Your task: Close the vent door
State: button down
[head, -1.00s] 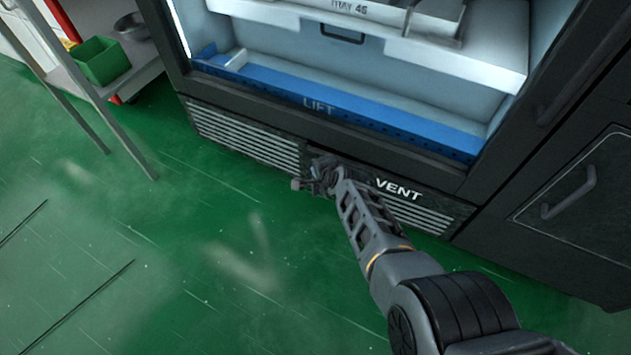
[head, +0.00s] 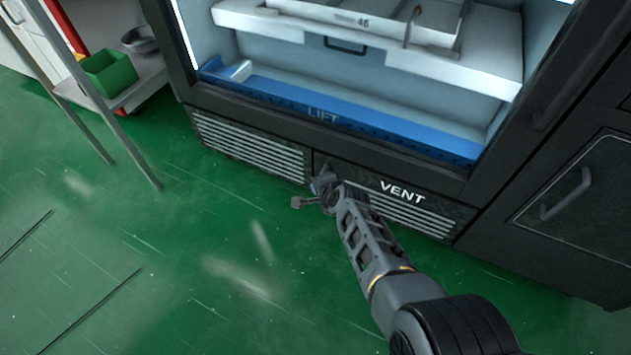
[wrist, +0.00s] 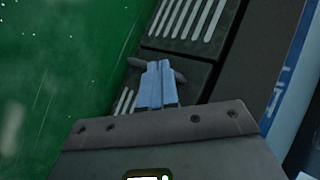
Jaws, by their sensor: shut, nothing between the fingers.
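The vent door (head: 425,193) is the dark panel with white "VENT" lettering and pale slats, low on the right of the black cabinet. It looks about flush with the cabinet front, with a thin seam at its left end; a small gap cannot be ruled out. My gripper (head: 312,198) is in front of the door's left end, near that seam. In the wrist view my gripper (wrist: 157,82) shows pale blue fingers together, nothing between them, over the dark panel. Dark stubs (wrist: 174,73) show beside the fingertips; I cannot tell what they belong to. Contact with the door is unclear.
A fixed slatted grille (head: 245,147) lies left of the door. Above is the blue lift shelf (head: 330,116) in the open cabinet bay. A handled cabinet (head: 585,220) stands right. A rack with a green bin (head: 109,74) is left. The green floor in front is clear.

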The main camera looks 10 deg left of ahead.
jog(key=s+a+r+p, duration=0.2)
jog(key=s+r+p, duration=0.4)
jog(key=p, duration=0.3)
jog(key=shift+s+r, duration=0.3)
jog(key=shift+r, duration=0.1)
jog(key=shift+a, duration=0.1)
